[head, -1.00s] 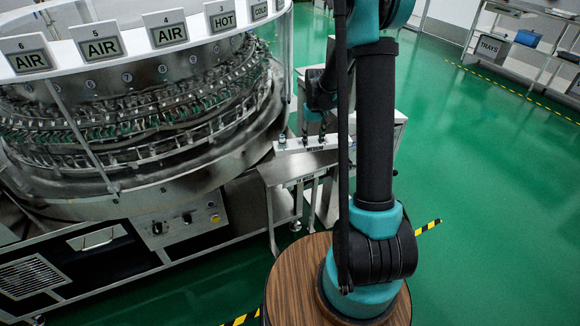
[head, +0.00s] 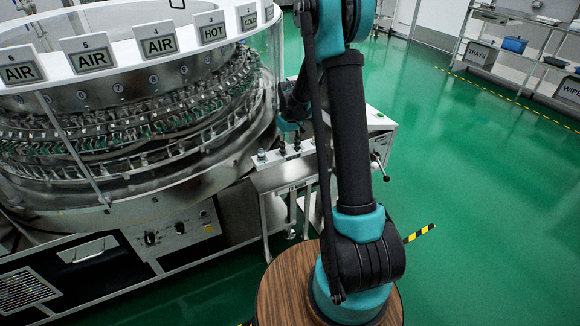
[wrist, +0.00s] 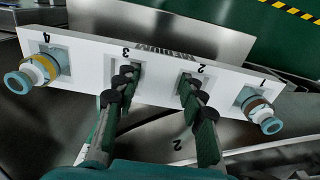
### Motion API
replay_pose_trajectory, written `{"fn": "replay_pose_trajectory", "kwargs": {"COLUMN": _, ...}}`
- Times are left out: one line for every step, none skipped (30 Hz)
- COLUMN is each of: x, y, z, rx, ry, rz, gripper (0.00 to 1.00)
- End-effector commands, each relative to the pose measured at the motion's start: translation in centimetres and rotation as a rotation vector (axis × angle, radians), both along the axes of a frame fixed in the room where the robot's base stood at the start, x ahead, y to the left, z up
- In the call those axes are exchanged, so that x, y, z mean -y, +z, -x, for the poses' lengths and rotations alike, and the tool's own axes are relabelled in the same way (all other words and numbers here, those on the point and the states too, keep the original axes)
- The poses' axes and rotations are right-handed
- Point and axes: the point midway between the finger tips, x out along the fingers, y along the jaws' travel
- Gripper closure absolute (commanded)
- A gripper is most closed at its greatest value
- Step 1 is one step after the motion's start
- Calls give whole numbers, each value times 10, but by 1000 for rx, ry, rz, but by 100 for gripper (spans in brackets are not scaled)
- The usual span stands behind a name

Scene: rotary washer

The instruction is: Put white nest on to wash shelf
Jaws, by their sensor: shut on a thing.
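The white nest (wrist: 160,66) is a long white bar with numbered slots 1 to 4, lettered MEDIUM on its edge. Teal-capped fittings sit at its two ends, one with a yellow ring (wrist: 38,72) and one with a brown ring (wrist: 260,110). My gripper (wrist: 158,85) is shut on the nest, its dark fingers at slots 2 and 3. In the head view the nest (head: 276,159) is level over the steel wash shelf (head: 275,179), whose front lettering reads partly as WASH. I cannot tell whether it touches the shelf.
The round washer (head: 120,130), with AIR, HOT and COLD signs, stands close at the left. A white cabinet (head: 378,125) with a handle stands behind my arm. Green floor at right is clear.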

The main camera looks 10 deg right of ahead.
Motion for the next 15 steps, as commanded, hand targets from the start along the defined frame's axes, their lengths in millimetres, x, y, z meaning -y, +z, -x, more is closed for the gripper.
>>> {"fn": "replay_pose_trajectory", "kwargs": {"x": 0, "y": -12, "z": -1, "rx": 0, "ry": 0, "rz": 0, "gripper": 96}}
{"fn": "replay_pose_trajectory", "kwargs": {"x": 0, "y": -18, "z": -1, "rx": 0, "ry": 0, "rz": 0, "gripper": 96}}
{"fn": "replay_pose_trajectory", "kwargs": {"x": 0, "y": -26, "z": 0, "rx": 0, "ry": 0, "rz": 0, "gripper": 96}}
{"fn": "replay_pose_trajectory", "kwargs": {"x": 0, "y": -30, "z": 0, "rx": 0, "ry": 0, "rz": 0, "gripper": 96}}
{"fn": "replay_pose_trajectory", "kwargs": {"x": 0, "y": -35, "z": 0, "rx": 0, "ry": 0, "rz": 0, "gripper": 96}}
{"fn": "replay_pose_trajectory", "kwargs": {"x": 0, "y": -39, "z": 0, "rx": 0, "ry": 0, "rz": 0, "gripper": 96}}
{"fn": "replay_pose_trajectory", "kwargs": {"x": 0, "y": -42, "z": 0, "rx": 0, "ry": 0, "rz": 0, "gripper": 96}}
{"fn": "replay_pose_trajectory", "kwargs": {"x": 0, "y": -44, "z": 0, "rx": 0, "ry": 0, "rz": 0, "gripper": 96}}
{"fn": "replay_pose_trajectory", "kwargs": {"x": 0, "y": -46, "z": 0, "rx": 0, "ry": 0, "rz": 0, "gripper": 96}}
{"fn": "replay_pose_trajectory", "kwargs": {"x": 0, "y": -47, "z": 0, "rx": 0, "ry": 0, "rz": 0, "gripper": 96}}
{"fn": "replay_pose_trajectory", "kwargs": {"x": 0, "y": -48, "z": 0, "rx": 0, "ry": 0, "rz": 0, "gripper": 96}}
{"fn": "replay_pose_trajectory", "kwargs": {"x": 0, "y": -51, "z": 0, "rx": 0, "ry": 0, "rz": 0, "gripper": 96}}
{"fn": "replay_pose_trajectory", "kwargs": {"x": 0, "y": -53, "z": 0, "rx": 0, "ry": 0, "rz": 0, "gripper": 96}}
{"fn": "replay_pose_trajectory", "kwargs": {"x": 0, "y": -56, "z": 0, "rx": 0, "ry": 0, "rz": 0, "gripper": 96}}
{"fn": "replay_pose_trajectory", "kwargs": {"x": 0, "y": -61, "z": 0, "rx": 0, "ry": 0, "rz": 0, "gripper": 96}}
